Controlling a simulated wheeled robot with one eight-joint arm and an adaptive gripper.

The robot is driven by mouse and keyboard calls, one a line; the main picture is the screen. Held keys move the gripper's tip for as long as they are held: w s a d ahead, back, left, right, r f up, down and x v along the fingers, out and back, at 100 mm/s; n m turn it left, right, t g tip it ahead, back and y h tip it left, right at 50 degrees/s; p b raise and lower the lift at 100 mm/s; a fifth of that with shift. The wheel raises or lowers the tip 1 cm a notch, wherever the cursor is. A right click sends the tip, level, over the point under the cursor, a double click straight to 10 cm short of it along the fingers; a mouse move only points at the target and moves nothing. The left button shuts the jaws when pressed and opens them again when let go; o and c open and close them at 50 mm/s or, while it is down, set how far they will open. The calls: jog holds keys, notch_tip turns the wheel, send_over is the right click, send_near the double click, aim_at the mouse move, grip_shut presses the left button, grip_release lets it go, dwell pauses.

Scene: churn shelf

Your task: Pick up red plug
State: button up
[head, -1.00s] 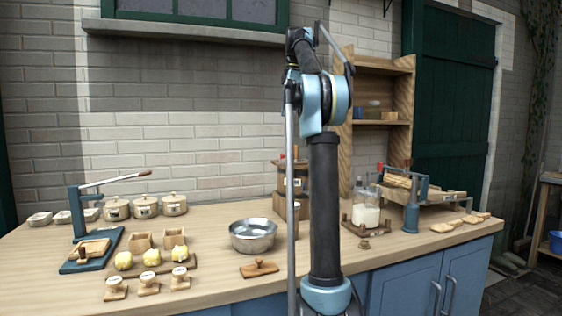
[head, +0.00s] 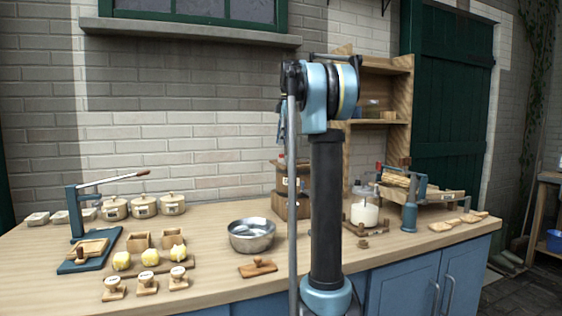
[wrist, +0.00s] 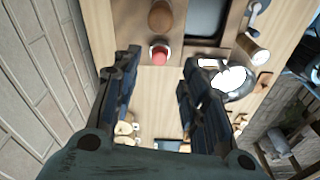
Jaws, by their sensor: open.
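A red plug (wrist: 159,56) shows in the wrist view, a round red top in a pale ring on a wooden surface. It lies between the lines of my two fingertips, and a gap shows on both sides. My gripper (wrist: 160,72) is open and empty, with its fingers pointing toward the plug's surface. I cannot tell the height left between them.
A metal bowl (head: 252,235) stands left of the arm on the wooden counter (head: 215,288). A glass jar of white liquid (head: 364,211) stands right of it. A wooden shelf (head: 400,92) rises behind. Several lidded pots (head: 144,207) stand at the left.

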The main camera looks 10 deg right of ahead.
aim_at(281, 158)
jog(key=shift+w+a+f, duration=0.1)
jog(key=shift+a+f, duration=0.1)
jog(key=shift+f, duration=1.15)
jog(key=shift+a+f, duration=0.15)
jog(key=shift+f, duration=1.15)
jog(key=c, duration=0.8)
